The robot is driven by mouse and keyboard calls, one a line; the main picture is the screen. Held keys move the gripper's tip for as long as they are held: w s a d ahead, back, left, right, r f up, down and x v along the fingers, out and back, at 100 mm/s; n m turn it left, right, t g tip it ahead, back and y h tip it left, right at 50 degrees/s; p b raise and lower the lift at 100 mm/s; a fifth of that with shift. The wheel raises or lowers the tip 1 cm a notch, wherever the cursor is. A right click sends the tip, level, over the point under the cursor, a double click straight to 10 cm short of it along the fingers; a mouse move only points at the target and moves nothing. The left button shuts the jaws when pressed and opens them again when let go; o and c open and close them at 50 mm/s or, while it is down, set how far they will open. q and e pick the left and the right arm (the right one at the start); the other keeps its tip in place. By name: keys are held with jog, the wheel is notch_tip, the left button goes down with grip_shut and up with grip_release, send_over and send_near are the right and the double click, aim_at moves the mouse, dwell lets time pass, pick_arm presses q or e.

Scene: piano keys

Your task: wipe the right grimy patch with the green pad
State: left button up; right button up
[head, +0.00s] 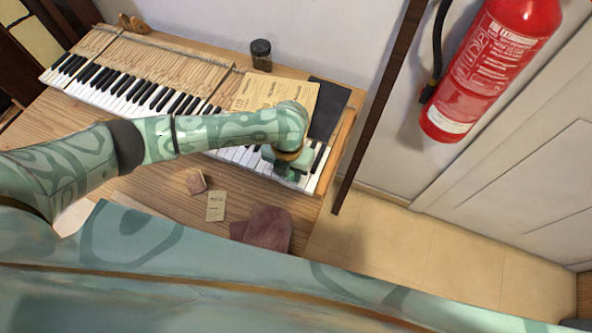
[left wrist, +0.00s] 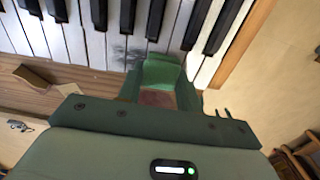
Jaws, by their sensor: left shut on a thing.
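My left gripper (head: 288,172) is over the right end of the piano keyboard (head: 133,88). In the left wrist view the gripper (left wrist: 158,92) is shut on a bright green pad (left wrist: 164,72), at the near ends of the white keys. I cannot tell whether the pad touches them. A dark grimy patch (left wrist: 122,50) smudges the white keys just left of and beyond the pad in that view. The patch is hard to make out in the head view, where my arm covers part of the keys. My right gripper is not in view.
A yellowed paper (head: 262,92), a dark folder (head: 328,108) and a dark jar (head: 261,54) are behind the keys. A small card (head: 216,206) and a reddish-brown cloth-like item (head: 268,228) lie in front. A fire extinguisher (head: 492,65) hangs at right.

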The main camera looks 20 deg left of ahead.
aim_at(266, 168)
pick_arm(q)
jog(key=shift+w+a+f+p, duration=0.1)
jog(key=shift+a+p, duration=0.1)
jog(key=shift+a, duration=0.65)
jog(key=shift+w+a+p, duration=0.1)
jog(key=shift+a+p, duration=0.05)
jog(key=shift+a, duration=0.65)
jog(key=shift+w+a+p, duration=0.15)
jog(key=shift+a+p, duration=0.1)
jog(key=shift+a, duration=0.6)
jog(key=shift+w+a+p, duration=0.1)
jog(key=shift+a+p, duration=0.1)
jog(key=shift+a, duration=0.6)
jog(key=shift+d+r, duration=0.1)
jog(key=shift+r, duration=0.1)
notch_tip(266, 168, up, 6)
jog(key=p, duration=0.5)
jog(key=shift+d+f+p, duration=0.1)
jog(key=shift+f+p, duration=0.05)
jog(key=shift+p, duration=0.2)
notch_tip(266, 168, up, 3)
jog(key=p, duration=0.3)
jog(key=shift+p, duration=0.35)
